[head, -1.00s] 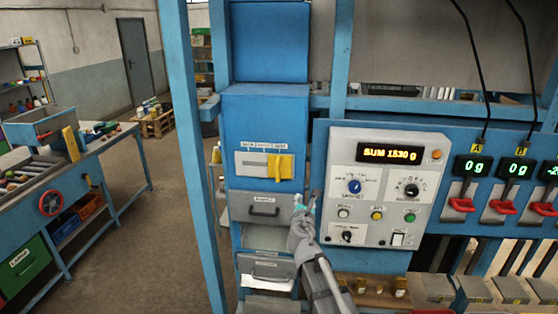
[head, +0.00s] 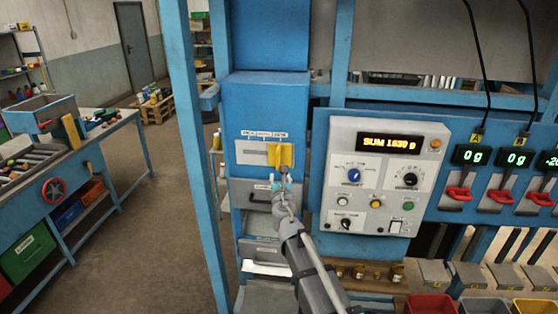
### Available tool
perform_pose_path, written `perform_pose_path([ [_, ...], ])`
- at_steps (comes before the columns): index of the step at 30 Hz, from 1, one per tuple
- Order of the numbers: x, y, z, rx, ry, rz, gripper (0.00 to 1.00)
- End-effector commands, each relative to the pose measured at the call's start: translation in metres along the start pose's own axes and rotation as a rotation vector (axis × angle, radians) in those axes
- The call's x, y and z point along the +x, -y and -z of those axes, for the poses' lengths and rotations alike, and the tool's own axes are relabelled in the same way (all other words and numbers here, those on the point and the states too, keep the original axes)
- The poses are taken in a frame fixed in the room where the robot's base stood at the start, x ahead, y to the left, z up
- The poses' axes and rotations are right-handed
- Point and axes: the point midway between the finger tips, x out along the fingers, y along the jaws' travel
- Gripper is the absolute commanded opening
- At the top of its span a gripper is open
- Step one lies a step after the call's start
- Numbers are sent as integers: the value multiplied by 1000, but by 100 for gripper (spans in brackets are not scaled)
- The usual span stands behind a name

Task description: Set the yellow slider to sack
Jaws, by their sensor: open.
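The yellow slider (head: 280,154) sits at the right part of a light grey plate (head: 248,157) on the blue cabinet. A row of small labels (head: 264,134) runs above the plate; their words are too small to read surely. My gripper (head: 281,181) is open, with light blue fingertips just below the slider's lower edge. It appears empty. I cannot tell whether the fingertips touch the slider. My gripper and arm hide part of the drawer front below.
A grey control panel (head: 347,205) with knobs, buttons and a lit display (head: 391,141) stands close on the right. A blue post (head: 190,150) is on the left. Red levers (head: 459,193) and coloured bins (head: 431,305) are further right.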

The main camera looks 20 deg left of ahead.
Motion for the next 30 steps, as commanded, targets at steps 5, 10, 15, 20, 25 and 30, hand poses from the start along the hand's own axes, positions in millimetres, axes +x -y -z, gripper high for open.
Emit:
perform_pose_path([
  [5,25,0,0,1,0,0,57],
  [10,52,0,0,1,0,0,57],
  [15,78,1,0,1,0,1,57],
  [20,100,1,0,1,0,1,57],
  [25,116,1,0,1,-1,0,57],
  [30,124,1,0,1,-1,0,57],
])
